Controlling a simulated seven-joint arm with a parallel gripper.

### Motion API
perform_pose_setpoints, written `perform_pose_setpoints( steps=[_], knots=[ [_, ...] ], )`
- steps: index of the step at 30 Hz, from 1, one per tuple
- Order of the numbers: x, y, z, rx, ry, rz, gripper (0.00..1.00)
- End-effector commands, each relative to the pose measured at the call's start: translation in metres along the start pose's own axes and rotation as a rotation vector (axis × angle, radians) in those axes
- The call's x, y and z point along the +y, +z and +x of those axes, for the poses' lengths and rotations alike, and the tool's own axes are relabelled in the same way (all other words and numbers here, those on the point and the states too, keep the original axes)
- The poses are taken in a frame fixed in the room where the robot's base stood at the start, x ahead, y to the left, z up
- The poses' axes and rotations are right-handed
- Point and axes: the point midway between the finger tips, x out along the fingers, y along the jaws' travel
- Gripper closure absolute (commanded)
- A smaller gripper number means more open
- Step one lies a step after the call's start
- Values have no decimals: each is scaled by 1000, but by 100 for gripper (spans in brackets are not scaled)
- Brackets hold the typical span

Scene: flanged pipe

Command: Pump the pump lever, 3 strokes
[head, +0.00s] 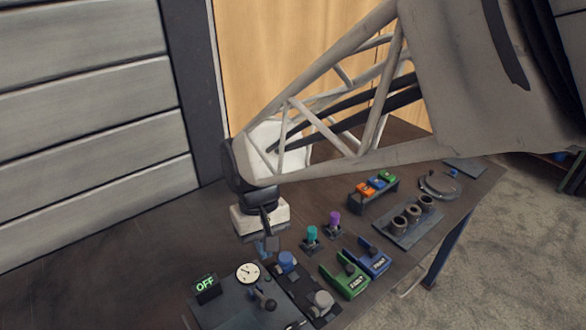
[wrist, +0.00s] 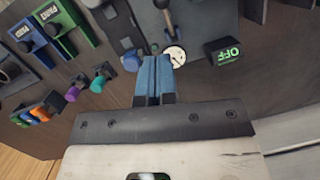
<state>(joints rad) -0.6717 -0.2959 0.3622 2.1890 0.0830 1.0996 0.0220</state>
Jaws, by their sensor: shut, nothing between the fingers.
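The pump lever (head: 265,300) is a short dark handle with a rounded end on a grey panel (head: 235,312) at the front of the table. It also shows at the top of the wrist view (wrist: 162,6). A white round gauge (head: 247,273) with a dark needle sits just behind it, also visible in the wrist view (wrist: 176,56). A black sign (head: 206,287) beside the gauge reads OFF in green. My gripper (head: 268,250) hangs above the table behind the gauge, apart from the lever. Its blue fingers (wrist: 153,70) are together with nothing between them.
Right of the panel are a blue knob (head: 287,260), a grey knob (head: 323,299), and green (head: 345,280) and blue (head: 373,262) holders. A teal peg (head: 312,234) and purple peg (head: 334,219) stand behind. A ring block (head: 408,222) lies farther right. Bare table lies left.

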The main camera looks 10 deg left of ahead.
Motion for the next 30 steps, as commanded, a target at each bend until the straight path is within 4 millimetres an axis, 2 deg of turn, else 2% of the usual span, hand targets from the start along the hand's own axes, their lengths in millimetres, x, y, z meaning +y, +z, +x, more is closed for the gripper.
perform_pose_setpoints(
  steps=[19,30],
  knots=[
    [-10,-50,-10,-236,40,23,100],
    [-12,-62,-13,-298,52,29,100]
  ],
)
